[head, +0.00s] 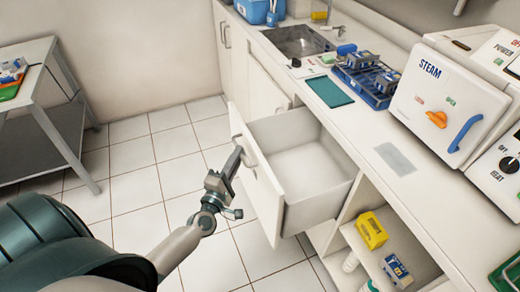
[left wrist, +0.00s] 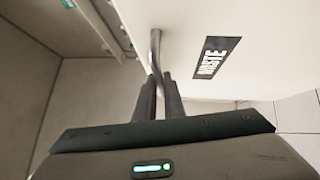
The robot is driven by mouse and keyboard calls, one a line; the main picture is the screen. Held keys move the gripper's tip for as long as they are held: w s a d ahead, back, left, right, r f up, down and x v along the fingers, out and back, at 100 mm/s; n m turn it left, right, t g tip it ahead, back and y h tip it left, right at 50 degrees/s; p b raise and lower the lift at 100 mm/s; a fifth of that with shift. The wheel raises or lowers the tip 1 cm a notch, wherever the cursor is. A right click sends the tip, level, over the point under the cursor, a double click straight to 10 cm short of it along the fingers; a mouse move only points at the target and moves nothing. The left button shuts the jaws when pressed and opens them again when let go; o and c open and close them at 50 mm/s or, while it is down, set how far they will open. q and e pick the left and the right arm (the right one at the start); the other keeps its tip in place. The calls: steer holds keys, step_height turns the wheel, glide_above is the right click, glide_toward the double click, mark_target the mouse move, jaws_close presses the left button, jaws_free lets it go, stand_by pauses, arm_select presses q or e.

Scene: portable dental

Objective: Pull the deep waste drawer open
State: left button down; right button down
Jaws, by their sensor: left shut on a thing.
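The deep waste drawer (head: 262,192) is pulled well out of the counter, and its white inside looks empty. Its front carries a black WASTE label (left wrist: 215,58) in the left wrist view. My left gripper (head: 238,152) is at the drawer front, shut on the bar handle (left wrist: 155,48). The two fingers (left wrist: 159,90) close around the handle in the left wrist view. My right gripper is not in view.
The counter above holds a blue instrument rack (head: 368,82), a teal cloth (head: 329,91) and the STEAM unit (head: 445,100). An open shelf with a yellow box (head: 371,231) is beside the drawer. A side table (head: 28,60) stands at left; tiled floor between is clear.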

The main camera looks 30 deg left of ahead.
arm_select(q)
steer(key=shift+s+a, duration=0.45)
steer(key=shift+s, duration=0.2)
steer(key=shift+s+a, duration=0.45)
steer(key=shift+s, duration=0.15)
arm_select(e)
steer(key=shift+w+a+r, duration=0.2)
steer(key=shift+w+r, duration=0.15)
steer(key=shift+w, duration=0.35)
arm_select(q)
steer(key=c, duration=1.8)
jaws_free()
steer(key=shift+c, duration=0.2)
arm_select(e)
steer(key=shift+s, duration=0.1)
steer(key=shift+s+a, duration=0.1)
